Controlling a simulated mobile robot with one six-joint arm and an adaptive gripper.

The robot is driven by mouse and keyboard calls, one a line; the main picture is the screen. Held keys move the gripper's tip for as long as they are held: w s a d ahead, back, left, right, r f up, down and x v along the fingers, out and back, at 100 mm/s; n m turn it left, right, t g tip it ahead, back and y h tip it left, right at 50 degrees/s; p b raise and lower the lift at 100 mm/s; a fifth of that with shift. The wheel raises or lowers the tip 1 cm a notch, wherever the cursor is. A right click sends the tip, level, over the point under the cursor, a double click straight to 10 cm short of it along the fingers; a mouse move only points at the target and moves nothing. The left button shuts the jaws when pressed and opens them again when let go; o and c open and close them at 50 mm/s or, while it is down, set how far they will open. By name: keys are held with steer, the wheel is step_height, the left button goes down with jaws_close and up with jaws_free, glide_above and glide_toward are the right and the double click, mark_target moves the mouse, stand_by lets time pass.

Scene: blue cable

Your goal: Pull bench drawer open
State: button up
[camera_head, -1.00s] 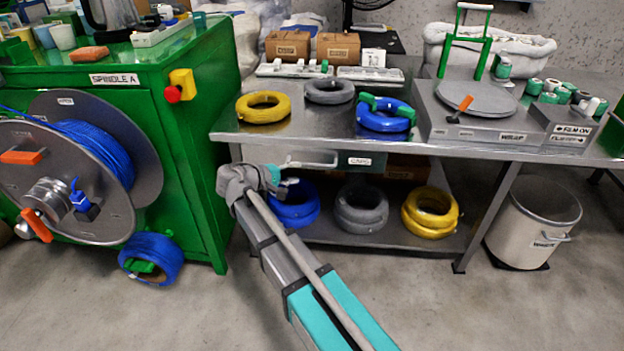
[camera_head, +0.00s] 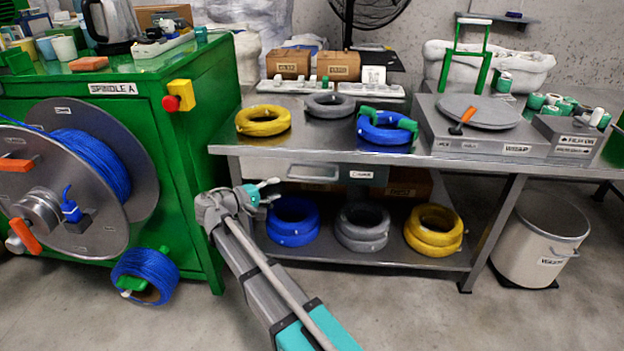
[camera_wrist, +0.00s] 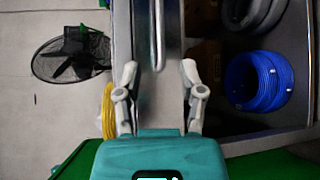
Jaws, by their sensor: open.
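The bench drawer (camera_head: 352,168) sits under the left part of the metal bench top, with a pale label and a grey bar handle (camera_head: 318,173). Its front looks flush with the bench. My gripper (camera_head: 270,188) is open and empty, low and left of the handle in the head view. In the wrist view, turned sideways, the bar handle (camera_wrist: 158,40) runs down the middle, ahead of my gripper (camera_wrist: 159,70), lined up with the gap between the two fingers. The fingers are not closed on it; I cannot tell whether they touch the drawer front.
Blue (camera_head: 292,222), grey (camera_head: 362,228) and yellow (camera_head: 433,230) coils lie on the shelf below. The green spindle cabinet (camera_head: 190,150) stands close on the left. A bin (camera_head: 540,240) is at the right.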

mark_target(311, 177)
steer(key=b+x, duration=0.2)
steer(key=x, duration=1.1)
steer(key=shift+w+d, duration=0.1)
steer(key=shift+w, duration=0.05)
steer(key=shift+c, duration=0.2)
jaws_close()
steer(key=shift+d, duration=0.1)
steer(key=shift+f, duration=0.1)
